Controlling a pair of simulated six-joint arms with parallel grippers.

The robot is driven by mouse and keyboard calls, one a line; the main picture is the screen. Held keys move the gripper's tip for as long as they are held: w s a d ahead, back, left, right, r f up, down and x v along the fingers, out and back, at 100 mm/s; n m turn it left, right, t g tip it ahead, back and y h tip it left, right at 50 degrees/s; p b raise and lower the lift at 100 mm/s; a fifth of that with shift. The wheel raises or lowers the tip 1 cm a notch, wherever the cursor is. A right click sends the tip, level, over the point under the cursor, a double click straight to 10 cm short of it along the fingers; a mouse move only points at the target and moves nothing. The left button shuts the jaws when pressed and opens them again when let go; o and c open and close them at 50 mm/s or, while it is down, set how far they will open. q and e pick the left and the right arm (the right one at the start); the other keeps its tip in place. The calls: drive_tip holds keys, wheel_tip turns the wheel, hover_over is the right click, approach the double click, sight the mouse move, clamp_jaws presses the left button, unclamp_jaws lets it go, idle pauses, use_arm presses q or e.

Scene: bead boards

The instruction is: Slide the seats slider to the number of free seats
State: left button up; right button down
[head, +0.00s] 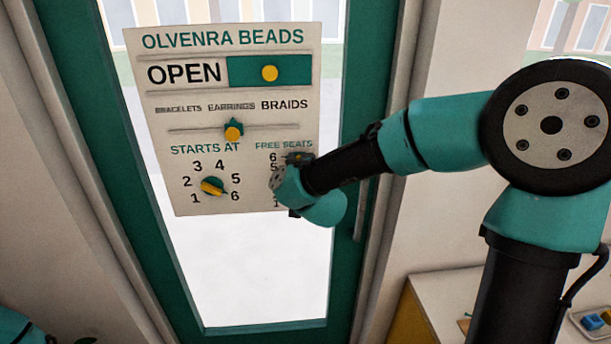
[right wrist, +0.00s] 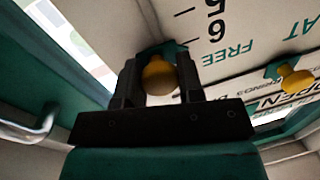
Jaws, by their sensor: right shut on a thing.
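The cream sign board (head: 223,140) hangs on the glass door. Its FREE SEATS scale (head: 273,158) is at the lower right, with 6 near the top and 1 at the bottom; my right gripper and arm hide most of it. In the right wrist view the scale is upside down. My right gripper (right wrist: 160,85) is shut on the yellow knob (right wrist: 160,74) of the seats slider. Its teal base (right wrist: 168,49) appears near the 6 (right wrist: 217,29); the exact mark cannot be told. My left gripper is not in view.
The board also has an OPEN slide with a yellow knob (head: 269,73), a horizontal slider at its middle (head: 233,132) and a STARTS AT dial (head: 212,187). A door handle (head: 359,212) is to the right. A counter (head: 447,287) stands lower right.

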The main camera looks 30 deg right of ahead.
drive_tip(key=shift+r, duration=0.25)
drive_tip(key=c, duration=0.8)
unclamp_jaws()
drive_tip(key=s+a, duration=0.1)
drive_tip(key=s, duration=0.4)
drive_tip(key=s+a, duration=0.1)
drive_tip(key=s, duration=0.5)
drive_tip(key=s+a, duration=0.1)
drive_tip(key=s, duration=0.5)
drive_tip(key=shift+a, duration=0.25)
drive_tip(key=shift+f, duration=0.15)
